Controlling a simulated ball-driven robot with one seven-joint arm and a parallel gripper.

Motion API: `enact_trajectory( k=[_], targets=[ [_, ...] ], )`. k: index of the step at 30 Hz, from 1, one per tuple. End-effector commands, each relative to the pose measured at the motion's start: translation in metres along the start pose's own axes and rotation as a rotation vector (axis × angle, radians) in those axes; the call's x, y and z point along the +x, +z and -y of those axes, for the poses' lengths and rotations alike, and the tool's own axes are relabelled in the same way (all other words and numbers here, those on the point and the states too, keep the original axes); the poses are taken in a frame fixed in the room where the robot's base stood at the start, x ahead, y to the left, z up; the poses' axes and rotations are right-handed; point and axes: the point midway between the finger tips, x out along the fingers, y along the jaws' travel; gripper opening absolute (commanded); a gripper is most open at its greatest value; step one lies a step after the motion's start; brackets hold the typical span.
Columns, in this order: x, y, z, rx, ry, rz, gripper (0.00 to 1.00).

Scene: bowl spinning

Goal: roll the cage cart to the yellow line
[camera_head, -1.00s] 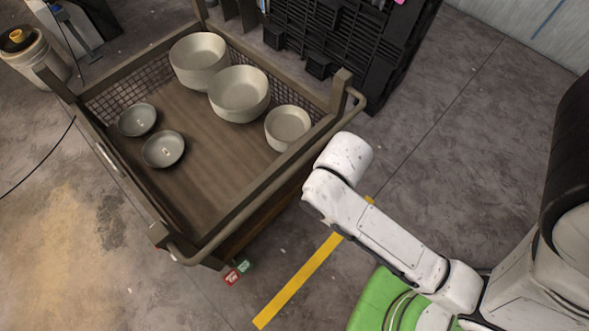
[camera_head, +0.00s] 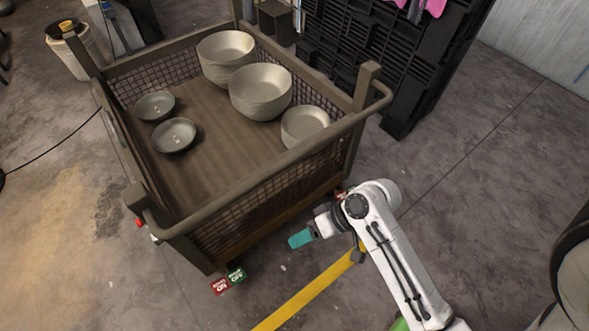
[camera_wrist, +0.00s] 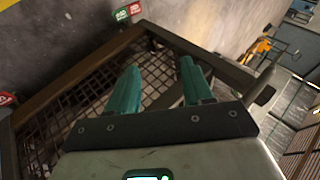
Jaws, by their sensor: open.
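The cage cart (camera_head: 262,190) is a brown metal frame with mesh sides and a rounded push handle on its near side. It holds several pale bowls, among them a large one (camera_head: 260,90), and two small grey dishes (camera_head: 174,136). The yellow line (camera_head: 305,290) runs across the floor in front of the cart's near side. My gripper (camera_head: 301,238) is in front of the cart's near mesh side, apart from the handle. In the wrist view, its two teal fingers (camera_wrist: 160,88) are spread and empty, with the cart's mesh and frame (camera_wrist: 95,85) beyond them.
A black plastic pallet stack (camera_head: 385,60) stands behind the cart at the right. A pale bucket (camera_head: 75,52) stands behind it at the left. Small red and green pedals (camera_head: 228,280) sit at the cart's near lower corner.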

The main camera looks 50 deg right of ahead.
Motion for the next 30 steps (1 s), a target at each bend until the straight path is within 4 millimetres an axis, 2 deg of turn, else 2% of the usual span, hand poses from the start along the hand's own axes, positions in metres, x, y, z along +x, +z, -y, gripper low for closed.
enact_trajectory(
  k=[1, 5, 8, 12, 15, 19, 23, 30],
  targets=[
    [0.011, -0.008, -0.013, 0.056, -0.072, -0.068, 0.51],
    [0.008, -0.039, -0.021, 0.191, -0.275, -0.26, 0.51],
    [-0.008, -0.065, -0.032, 0.291, -0.427, -0.425, 0.51],
    [-0.045, -0.095, -0.051, 0.403, -0.612, -0.646, 0.51],
    [-0.07, -0.107, -0.064, 0.457, -0.709, -0.766, 0.51],
    [-0.091, -0.114, -0.073, 0.492, -0.783, -0.854, 0.51],
    [-0.097, -0.12, -0.073, 0.501, -0.806, -0.88, 0.51],
    [-0.084, -0.149, -0.058, 0.499, -0.807, -0.875, 0.51]
  ],
)
